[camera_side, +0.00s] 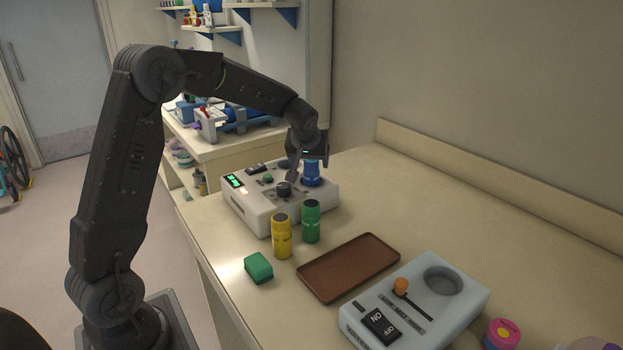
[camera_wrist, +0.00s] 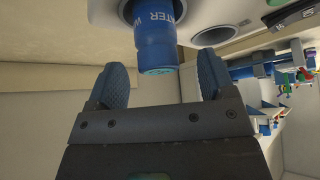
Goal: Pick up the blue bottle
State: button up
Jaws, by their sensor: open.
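The blue bottle (camera_side: 312,174) stands upright at the right back part of a white machine (camera_side: 262,212) with a small green display. In the wrist view the blue bottle (camera_wrist: 154,42) shows white lettering and a teal end, and it lies ahead of the gap between the fingers. My gripper (camera_side: 306,160) is at the top of the bottle in the side view, partly covering it. In the wrist view my gripper (camera_wrist: 161,85) has its two blue-grey fingers wide apart, with nothing between them. Whether a finger touches the bottle cannot be told.
A yellow bottle (camera_side: 281,236) and a green bottle (camera_side: 311,221) stand in front of the machine. A green block (camera_side: 258,267), a brown tray (camera_side: 348,267), a pale control box (camera_side: 415,306) and a pink round container (camera_side: 502,334) lie nearer. The counter's right back is clear.

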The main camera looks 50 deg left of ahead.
jog(key=x, duration=0.4)
jog(key=shift+w+r, duration=0.1)
jog(key=shift+w, duration=0.1)
jog(key=shift+c, duration=0.3)
jog(key=c, duration=1.1)
jog(key=shift+r, duration=0.1)
